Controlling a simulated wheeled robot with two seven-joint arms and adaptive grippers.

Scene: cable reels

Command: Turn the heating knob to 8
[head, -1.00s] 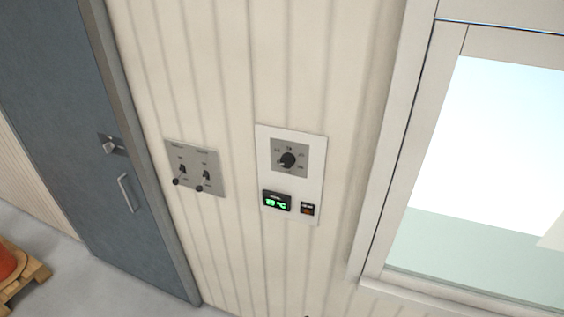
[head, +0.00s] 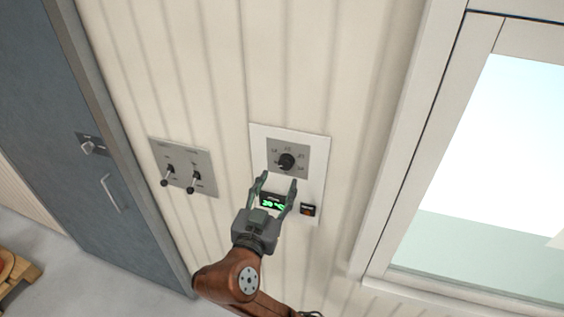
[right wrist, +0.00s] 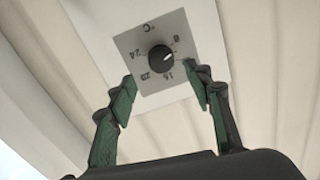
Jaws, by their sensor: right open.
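The heating knob (head: 286,161) is a round black dial on a grey square plate in the upper part of a white wall panel (head: 318,180). In the right wrist view the knob (right wrist: 162,58) has a pale mark on its right side, pointing between the figures 8 and 16. My right gripper (head: 278,179) is open and empty, just below the knob in the head view. In the right wrist view its green-padded fingers (right wrist: 166,79) stand apart to either side of and below the knob, not touching it. My left gripper is not in view.
A green-lit display (head: 272,202), partly covered by my fingers, and a small switch (head: 308,210) sit low on the panel. A grey plate with two levers (head: 182,166) is to the left, then a door (head: 75,130). A window (head: 480,170) is at the right.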

